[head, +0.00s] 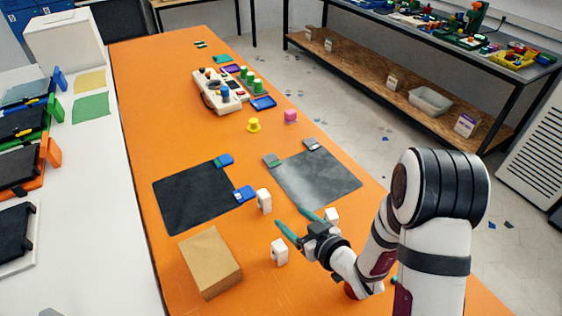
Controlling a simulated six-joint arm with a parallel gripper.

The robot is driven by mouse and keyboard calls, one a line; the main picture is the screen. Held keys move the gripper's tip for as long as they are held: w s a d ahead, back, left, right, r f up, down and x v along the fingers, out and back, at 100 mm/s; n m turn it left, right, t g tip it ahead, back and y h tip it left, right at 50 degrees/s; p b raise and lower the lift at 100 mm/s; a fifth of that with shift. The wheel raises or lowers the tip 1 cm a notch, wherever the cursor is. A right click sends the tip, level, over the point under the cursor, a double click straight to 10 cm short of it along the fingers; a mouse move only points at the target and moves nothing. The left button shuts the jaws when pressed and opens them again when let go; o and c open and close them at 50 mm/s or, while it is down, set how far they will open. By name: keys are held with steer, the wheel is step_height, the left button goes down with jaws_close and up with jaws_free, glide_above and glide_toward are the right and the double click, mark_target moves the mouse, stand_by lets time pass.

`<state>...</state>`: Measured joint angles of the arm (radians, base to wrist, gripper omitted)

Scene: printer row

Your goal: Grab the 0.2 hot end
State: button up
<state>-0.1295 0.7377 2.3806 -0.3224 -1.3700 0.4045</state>
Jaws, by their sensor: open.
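Three small white upright blocks with dark marks stand near my gripper on the orange table; they may be the hot ends, but which is the 0.2 one cannot be read. One white block (264,201) stands just ahead of the fingertips, by the dark mat. A second white block (279,252) stands below the near finger.
A cardboard box (209,264) lies at the front left. A black plate (190,198) and a grey plate (318,180) lie flat behind. Orange table between is clear.

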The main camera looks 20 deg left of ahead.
mark_target(267, 201)
steer(key=x, duration=0.5)
steer(key=f+x, duration=0.1)
steer(key=x, duration=0.4)
steer(key=shift+f, duration=0.2)
steer(key=x, duration=0.6)
steer(key=shift+s, duration=0.1)
steer(key=shift+r, duration=0.1)
jaws_close()
